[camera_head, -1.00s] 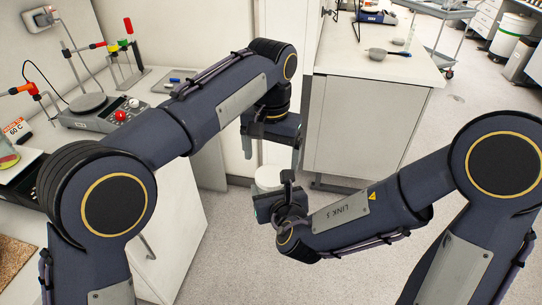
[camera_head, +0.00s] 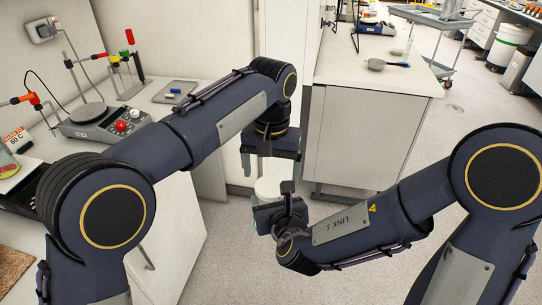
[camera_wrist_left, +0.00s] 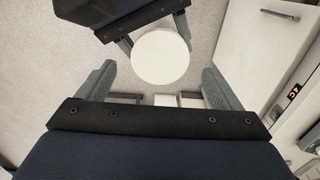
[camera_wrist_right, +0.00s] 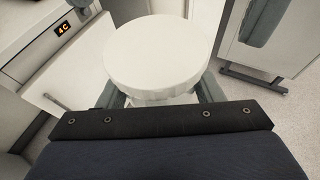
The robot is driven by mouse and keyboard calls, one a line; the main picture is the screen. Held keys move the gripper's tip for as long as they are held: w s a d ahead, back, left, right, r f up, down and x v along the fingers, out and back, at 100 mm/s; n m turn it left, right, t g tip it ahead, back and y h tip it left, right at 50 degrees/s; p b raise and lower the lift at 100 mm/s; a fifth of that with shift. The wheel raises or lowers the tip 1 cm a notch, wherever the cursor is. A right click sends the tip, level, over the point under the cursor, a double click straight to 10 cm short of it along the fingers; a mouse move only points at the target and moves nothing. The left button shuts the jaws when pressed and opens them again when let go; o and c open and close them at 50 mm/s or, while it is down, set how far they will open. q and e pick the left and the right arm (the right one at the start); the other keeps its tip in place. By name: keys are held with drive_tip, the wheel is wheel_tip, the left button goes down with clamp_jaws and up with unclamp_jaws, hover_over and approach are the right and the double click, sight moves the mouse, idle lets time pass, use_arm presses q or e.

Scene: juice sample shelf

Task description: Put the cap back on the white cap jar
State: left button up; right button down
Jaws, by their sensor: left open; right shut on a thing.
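The jar is white, with a broad, round white cap (camera_wrist_right: 158,55) on top, filling the upper middle of the right wrist view. My right gripper (camera_wrist_right: 160,92) is shut around the jar body below the cap. The cap looks level on the jar; how tightly it sits I cannot tell. In the left wrist view the cap (camera_wrist_left: 160,55) is a white disc beyond my left gripper (camera_wrist_left: 158,72), whose fingers are open and apart from it on either side. In the head view the white jar (camera_head: 267,188) shows partly, below my left gripper and behind my right gripper.
A counter at left holds a hot plate (camera_head: 101,119), a small grey tray (camera_head: 175,92) and clamp stands. A second counter (camera_head: 365,88) at right carries a pan (camera_head: 377,64). Open floor (camera_head: 225,260) lies below the grippers.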

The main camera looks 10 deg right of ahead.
sight(271, 186)
use_arm(q)
drive_tip(key=shift+f, duration=1.75)
drive_tip(key=c, duration=1.1)
drive_tip(key=shift+m, duration=0.8)
drive_tip(key=o, duration=1.2)
